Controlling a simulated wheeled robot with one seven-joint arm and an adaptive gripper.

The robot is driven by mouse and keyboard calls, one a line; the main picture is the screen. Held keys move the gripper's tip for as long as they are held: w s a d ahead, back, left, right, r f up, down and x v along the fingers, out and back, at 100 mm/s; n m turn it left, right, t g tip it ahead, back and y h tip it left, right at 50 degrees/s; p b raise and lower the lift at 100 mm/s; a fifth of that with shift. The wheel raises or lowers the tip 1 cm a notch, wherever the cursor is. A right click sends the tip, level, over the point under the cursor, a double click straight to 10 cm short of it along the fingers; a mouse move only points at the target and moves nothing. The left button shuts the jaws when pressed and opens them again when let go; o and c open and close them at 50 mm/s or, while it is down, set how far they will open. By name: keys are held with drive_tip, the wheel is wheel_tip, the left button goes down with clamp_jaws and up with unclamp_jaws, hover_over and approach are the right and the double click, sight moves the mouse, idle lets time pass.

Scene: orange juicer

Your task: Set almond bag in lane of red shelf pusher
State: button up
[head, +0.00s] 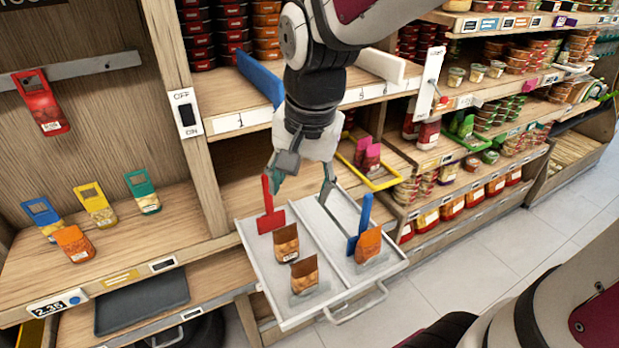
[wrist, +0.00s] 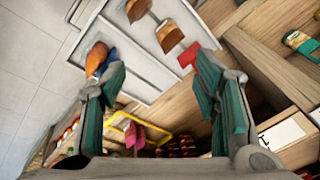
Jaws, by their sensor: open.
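The red shelf pusher (head: 268,212) stands at the back of the left lane of a pulled-out white tray (head: 329,247); it also shows in the wrist view (wrist: 187,54). Two brown-topped bags, one behind (head: 286,244) and one in front (head: 304,274), stand in that lane. An orange bag (head: 368,246) stands by the blue pusher (head: 361,222) in the right lane. Another orange bag (head: 74,243) sits on the left shelf. I cannot tell which bag is the almond one. My gripper (head: 301,187) is open and empty above the tray's back; its fingers show in the wrist view (wrist: 166,90).
Blue (head: 41,213), yellow (head: 95,205) and green (head: 142,191) tagged packs stand on the left shelf. A red pack (head: 40,104) hangs on the rail above. A wooden post with a switch (head: 186,113) stands left of my arm. The floor at right is clear.

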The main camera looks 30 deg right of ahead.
drive_tip(key=s+r+n+t, duration=0.2)
drive_tip(key=s+r+n, duration=0.3)
drive_tip(key=s+n, duration=0.4)
drive_tip(key=shift+s+t, duration=0.3)
drive_tip(key=shift+s, duration=0.95)
